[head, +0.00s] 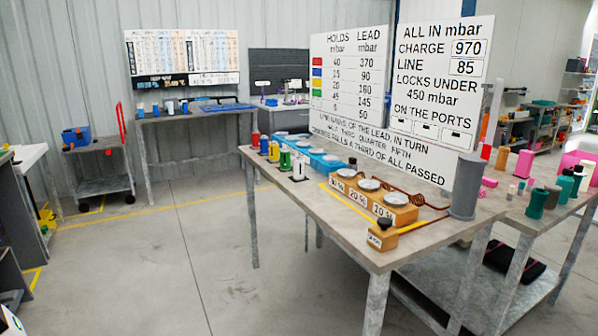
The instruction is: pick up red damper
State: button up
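The red damper (255,138) is a small upright red cylinder near the far left corner of the grey-brown table (345,236). It is the farthest in a row of similar upright pieces: a blue one (264,144), a yellow one (273,151), a green one (285,159) and a white one (298,166) run toward the camera along the left edge. The red damper's lower part is partly hidden by the blue piece. My gripper is not in view.
Blue gauge blocks (325,161) stand right of the row. An orange gauge block (383,205), a grey cylinder (465,186) and a tall white sign (350,75) are on the same table. Open floor (170,230) lies left of the table. A workbench (190,115) stands behind.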

aim_at(255, 135)
jog(key=i+j+u, duration=0.55)
jog(key=i+u, duration=0.25)
jog(key=i, duration=0.25)
jog(key=i+u, duration=0.3)
jog(key=i, duration=0.9)
jog(key=i+j+z, duration=0.15)
jog(key=i, duration=0.45)
jog(key=i+j+z, duration=0.2)
jog(key=i, duration=0.4)
jog(key=i+j+z, duration=0.15)
jog(key=i+z, duration=0.3)
jog(key=i+j+z, duration=0.2)
jog(key=z, duration=0.2)
jog(key=i+j+z, duration=0.6)
jog(key=j+z, duration=0.25)
jog(key=i+j+z, duration=0.25)
jog(key=j, duration=0.2)
jog(key=j+z, duration=0.25)
jog(key=j, duration=0.15)
